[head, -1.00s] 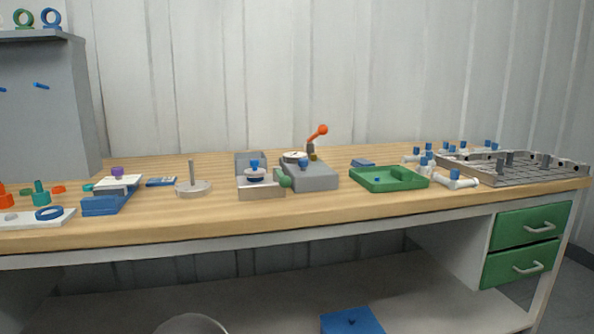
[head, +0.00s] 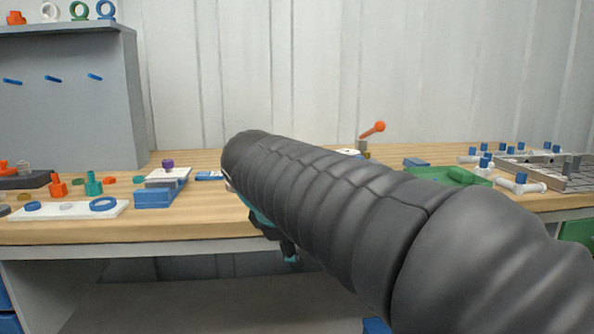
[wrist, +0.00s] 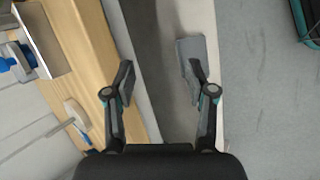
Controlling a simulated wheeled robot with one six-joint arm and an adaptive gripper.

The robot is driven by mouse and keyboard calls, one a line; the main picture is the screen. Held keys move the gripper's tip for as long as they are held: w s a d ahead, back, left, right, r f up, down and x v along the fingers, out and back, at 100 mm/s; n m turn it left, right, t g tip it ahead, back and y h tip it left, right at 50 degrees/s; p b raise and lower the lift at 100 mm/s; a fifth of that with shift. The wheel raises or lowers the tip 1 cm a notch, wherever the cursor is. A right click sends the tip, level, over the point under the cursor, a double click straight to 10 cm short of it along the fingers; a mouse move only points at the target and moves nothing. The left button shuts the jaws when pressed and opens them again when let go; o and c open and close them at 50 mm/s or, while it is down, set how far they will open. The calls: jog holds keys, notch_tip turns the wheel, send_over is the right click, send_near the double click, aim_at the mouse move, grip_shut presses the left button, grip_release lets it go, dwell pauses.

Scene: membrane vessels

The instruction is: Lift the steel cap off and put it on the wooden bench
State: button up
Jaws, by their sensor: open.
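The wooden bench (head: 190,225) runs across the head view, and its edge shows in the wrist view (wrist: 85,40). In the wrist view, a steel block (wrist: 42,38) with a blue knob (wrist: 18,62) stands at upper left. A pale disc with an upright rod (wrist: 76,114) lies below it. I cannot tell for certain which piece is the steel cap; my arm hides this part of the bench in the head view. My gripper (wrist: 160,78) is open and empty, beyond the bench's front edge and to the right of both pieces in the wrist view.
A white plate with rings (head: 70,210) and a blue block (head: 154,197) stand on the bench's left part. A green tray (head: 450,175), white tubes with blue caps (head: 520,184) and a grey rack (head: 575,178) stand on the right. Bare wood shows along the front left.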

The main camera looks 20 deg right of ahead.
jog(key=w+r+n+h, duration=0.1)
jog(key=w+r, duration=0.1)
jog(key=w, duration=0.1)
jog(key=w+d+r+n+h, duration=0.1)
jog(key=w+r+n, duration=0.1)
jog(key=w, duration=0.2)
jog(key=w+r+n+h, duration=0.1)
jog(key=w+r+n, duration=0.1)
jog(key=w+r, duration=0.1)
jog(key=shift+w+d+h, duration=0.15)
jog(key=shift+d+h, duration=0.25)
jog(key=w+r+n+h+b, duration=0.1)
jog(key=w+r+n+h, duration=0.4)
jog(key=w, duration=0.3)
jog(key=shift+g+y, duration=0.3)
jog(key=shift+y, duration=0.3)
jog(key=x, duration=0.4)
jog(key=r+b+x, duration=0.1)
jog(key=x, duration=0.1)
jog(key=shift+w+d+f, duration=0.1)
jog(key=shift+w+d, duration=0.25)
jog(key=shift+d, duration=0.15)
jog(key=shift+r+x, duration=0.1)
jog(key=shift+x, duration=1.4)
jog(key=shift+r+x, duration=0.15)
jog(key=shift+x, duration=1.35)
jog(key=shift+w, duration=0.1)
grip_shut()
